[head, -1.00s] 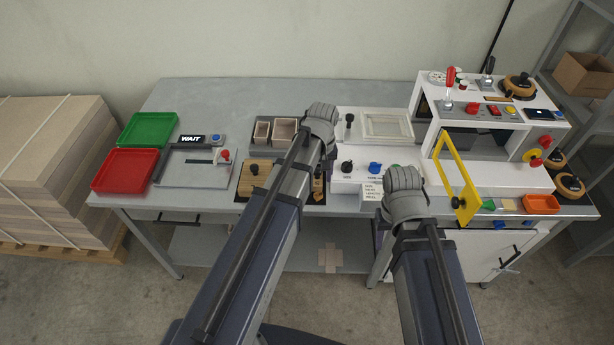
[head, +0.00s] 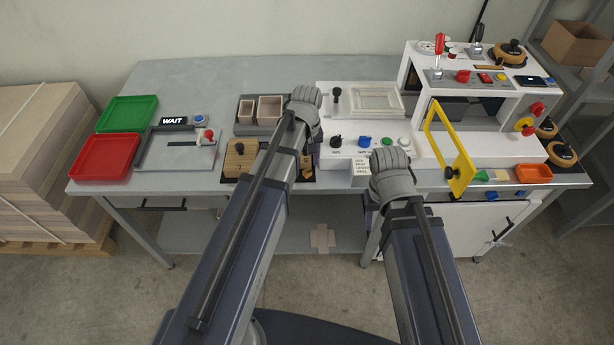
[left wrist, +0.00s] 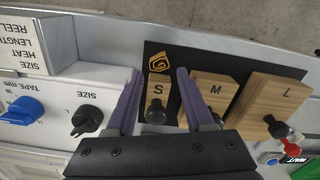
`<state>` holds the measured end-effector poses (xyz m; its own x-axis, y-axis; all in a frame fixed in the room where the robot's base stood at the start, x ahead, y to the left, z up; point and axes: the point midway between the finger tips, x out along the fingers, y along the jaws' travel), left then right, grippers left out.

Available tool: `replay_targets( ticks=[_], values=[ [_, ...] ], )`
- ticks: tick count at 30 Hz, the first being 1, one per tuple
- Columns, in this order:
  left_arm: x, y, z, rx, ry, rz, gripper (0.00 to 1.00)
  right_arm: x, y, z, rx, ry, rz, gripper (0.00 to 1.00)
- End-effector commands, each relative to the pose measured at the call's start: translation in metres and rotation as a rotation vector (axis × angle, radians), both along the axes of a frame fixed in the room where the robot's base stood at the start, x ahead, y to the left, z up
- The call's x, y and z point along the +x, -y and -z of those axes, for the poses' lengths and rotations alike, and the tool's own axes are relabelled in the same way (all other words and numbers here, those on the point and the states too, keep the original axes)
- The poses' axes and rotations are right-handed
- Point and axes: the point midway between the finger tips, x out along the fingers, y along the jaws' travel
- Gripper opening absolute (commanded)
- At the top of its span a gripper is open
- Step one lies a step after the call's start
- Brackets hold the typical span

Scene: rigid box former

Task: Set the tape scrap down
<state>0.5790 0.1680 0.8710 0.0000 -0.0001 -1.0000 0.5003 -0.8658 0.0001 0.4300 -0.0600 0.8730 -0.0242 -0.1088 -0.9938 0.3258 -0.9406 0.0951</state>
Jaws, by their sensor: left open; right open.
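No piece in view can be told for certain as the tape scrap. A small tan piece with a dark curl (left wrist: 158,62) lies flat on the black mat (left wrist: 200,60), beyond the block marked S (left wrist: 158,88). In the left wrist view my left gripper (left wrist: 158,74) is open, its two purple fingers either side of the S block in the picture. Whether they touch it cannot be told. Nothing shows held between them. In the head view its fingers are mostly hidden behind its wrist. My right gripper (head: 373,200) is at the bench's front edge, its fingers mostly hidden.
Blocks M (left wrist: 212,90) and L (left wrist: 270,100) stand beside S. A white panel with knobs (head: 350,150) lies to the right, with a yellow frame (head: 449,150) further right. Red (head: 104,157) and green (head: 127,113) trays are at the left. The back left bench top is clear.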

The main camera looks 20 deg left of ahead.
Motion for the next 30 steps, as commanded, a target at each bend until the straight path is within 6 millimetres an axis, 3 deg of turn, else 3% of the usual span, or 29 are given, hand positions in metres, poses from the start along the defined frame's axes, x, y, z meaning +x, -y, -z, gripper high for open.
replay_targets(
  ticks=[1,6,16,30],
  values=[
    [0.000,0.000,0.013,0.000,0.000,0.000,0.53,0.000,0.000,0.013,0.000,0.000,0.000,0.50],
    [-0.001,0.001,0.033,0.000,0.000,0.000,0.53,0.000,0.000,0.033,0.000,0.000,0.000,0.50],
    [-0.001,0.000,0.035,0.000,0.000,0.000,0.53,0.000,0.000,0.035,0.000,0.000,0.000,0.50],
    [0.000,0.000,0.035,0.000,0.000,0.000,0.00,0.000,0.000,0.035,0.000,0.000,0.000,0.50]
  ],
)
